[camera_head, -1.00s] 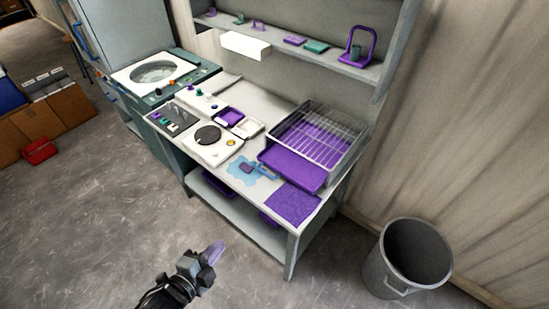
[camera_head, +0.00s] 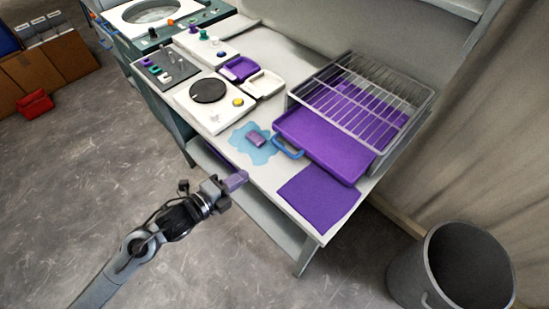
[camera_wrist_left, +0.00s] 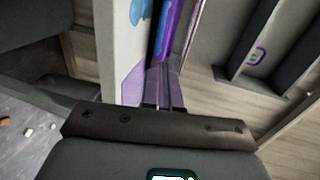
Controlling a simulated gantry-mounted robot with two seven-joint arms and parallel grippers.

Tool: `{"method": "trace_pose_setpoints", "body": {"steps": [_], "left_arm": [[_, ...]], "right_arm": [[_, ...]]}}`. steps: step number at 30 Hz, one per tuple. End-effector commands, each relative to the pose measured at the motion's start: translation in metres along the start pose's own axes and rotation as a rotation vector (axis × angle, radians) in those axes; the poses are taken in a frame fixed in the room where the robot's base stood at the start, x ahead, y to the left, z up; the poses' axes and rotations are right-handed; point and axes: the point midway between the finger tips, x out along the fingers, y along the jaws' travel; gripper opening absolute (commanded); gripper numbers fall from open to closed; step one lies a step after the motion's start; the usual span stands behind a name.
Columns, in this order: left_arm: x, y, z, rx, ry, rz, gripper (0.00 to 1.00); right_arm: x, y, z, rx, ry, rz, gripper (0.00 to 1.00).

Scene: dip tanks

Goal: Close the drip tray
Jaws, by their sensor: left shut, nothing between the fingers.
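The purple drip tray (camera_head: 325,145) sticks out from under the wire dish rack (camera_head: 365,100), toward the counter's front edge. A blue handle (camera_head: 287,149) sits on the tray's left end. My left gripper (camera_head: 240,180) is shut and empty, in front of the counter edge, to the left of and below the handle, apart from the tray. In the left wrist view its fingers (camera_wrist_left: 163,88) are together, and a purple strip shows beyond them. My right gripper is not in view.
A purple sponge (camera_head: 257,139) lies in a blue puddle (camera_head: 246,152) left of the handle. A purple mat (camera_head: 318,198) lies in front of the tray. A white scale-like device (camera_head: 212,105) stands to the left. A grey bin (camera_head: 450,270) stands on the floor at right.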

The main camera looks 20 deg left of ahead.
Motion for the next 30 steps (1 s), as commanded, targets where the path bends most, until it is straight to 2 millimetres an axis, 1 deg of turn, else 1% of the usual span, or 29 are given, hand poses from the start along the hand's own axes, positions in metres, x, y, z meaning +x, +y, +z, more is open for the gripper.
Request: {"method": "trace_pose_setpoints", "body": {"steps": [5, 8, 15, 21, 27, 30], "left_arm": [[0.017, -0.001, 0.0, -0.002, -0.001, -0.004, 0.0], [0.032, -0.001, 0.001, -0.003, -0.002, -0.005, 0.0], [0.077, -0.001, -0.001, -0.003, 0.001, -0.004, 0.0], [0.109, 0.0, 0.0, -0.004, -0.001, -0.002, 0.0], [0.129, 0.0, 0.0, -0.002, -0.001, -0.001, 0.0], [0.134, 0.0, 0.0, -0.001, -0.001, -0.001, 0.0]], "right_arm": [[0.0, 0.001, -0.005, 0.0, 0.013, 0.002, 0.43], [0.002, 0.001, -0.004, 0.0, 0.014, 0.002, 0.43], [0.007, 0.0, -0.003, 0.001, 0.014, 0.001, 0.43], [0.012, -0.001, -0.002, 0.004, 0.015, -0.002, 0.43], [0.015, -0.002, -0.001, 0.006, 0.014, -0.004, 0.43], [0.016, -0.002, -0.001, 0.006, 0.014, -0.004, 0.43]]}}
